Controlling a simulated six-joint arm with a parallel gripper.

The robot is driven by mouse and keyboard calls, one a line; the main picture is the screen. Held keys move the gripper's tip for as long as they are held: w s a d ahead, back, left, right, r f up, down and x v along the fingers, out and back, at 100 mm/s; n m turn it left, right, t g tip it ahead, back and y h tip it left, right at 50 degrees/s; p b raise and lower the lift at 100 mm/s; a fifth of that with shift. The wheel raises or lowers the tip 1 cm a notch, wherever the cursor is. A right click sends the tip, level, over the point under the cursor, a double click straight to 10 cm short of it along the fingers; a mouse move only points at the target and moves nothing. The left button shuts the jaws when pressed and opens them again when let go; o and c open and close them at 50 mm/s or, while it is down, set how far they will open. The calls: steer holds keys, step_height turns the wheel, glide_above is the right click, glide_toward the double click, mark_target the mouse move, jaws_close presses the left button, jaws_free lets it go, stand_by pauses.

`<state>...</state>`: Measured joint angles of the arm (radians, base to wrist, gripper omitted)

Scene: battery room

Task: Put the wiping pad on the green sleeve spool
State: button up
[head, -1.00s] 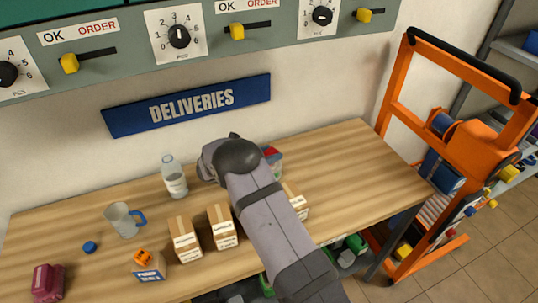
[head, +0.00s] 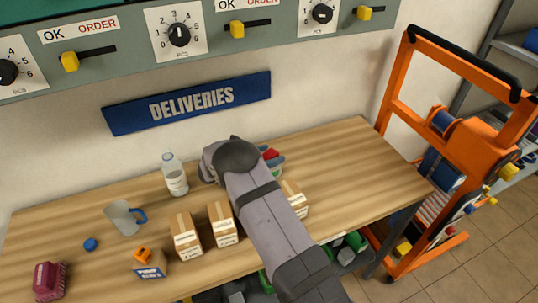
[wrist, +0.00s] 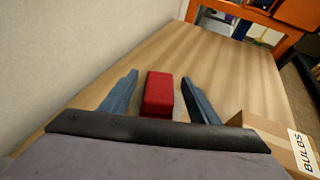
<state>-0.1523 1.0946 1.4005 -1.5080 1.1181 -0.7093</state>
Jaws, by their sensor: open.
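A small red block (wrist: 159,95), which may be the wiping pad, lies on the wooden table in the wrist view. My gripper (wrist: 158,76) is open, with one blue-grey finger on each side of the block and a gap to each. In the head view, the red block (head: 269,154) shows just beyond my arm at the back of the table, partly hidden by my wrist. I cannot make out a green sleeve spool for certain. Green items (head: 356,241) show under the table's front edge, too small to identify.
A cardboard box labelled BULBS (wrist: 285,140) stands close to the right of my gripper. More boxes (head: 222,224), a bottle (head: 174,176), a mug (head: 122,217), a blue cap (head: 90,244) and a maroon item (head: 48,281) stand leftward. An orange trolley (head: 470,150) is at right. The table's right part is clear.

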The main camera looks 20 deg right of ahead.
steer(key=shift+r, duration=0.1)
steer(key=shift+a+r, duration=0.1)
steer(key=b+v, duration=0.3)
steer(key=v, duration=0.9)
steer(key=s+d+m+g, duration=0.1)
steer(key=s+d, duration=0.1)
steer(key=d, duration=0.1)
steer(key=s+d+m+g+p, duration=0.1)
steer(key=s+d, duration=0.2)
steer(key=s+d+m+g+y+p, duration=0.1)
steer(key=s+d, duration=0.2)
steer(key=shift+r+m+g, duration=0.25)
steer(key=shift+m+g, duration=0.05)
steer(key=s+m, duration=0.1)
steer(key=s, duration=0.1)
steer(key=s+d+m+g+y, duration=0.1)
steer(key=s, duration=0.2)
steer(key=s+d+m+g+y+p, duration=0.1)
steer(key=s+m, duration=0.1)
steer(key=s, duration=0.1)
steer(key=shift+s+d+f, duration=0.15)
steer(key=shift+s+f, duration=0.05)
steer(key=shift+f, duration=0.1)
steer(key=s+a+f+m+y+b, duration=0.2)
steer(key=s+a+m+y, duration=0.7)
steer(key=s+a+m, duration=0.5)
steer(key=shift+s+a+f+m+t+y+b, duration=0.3)
steer(key=shift+s+a+m+b, duration=0.1)
steer(key=shift+b, duration=0.25)
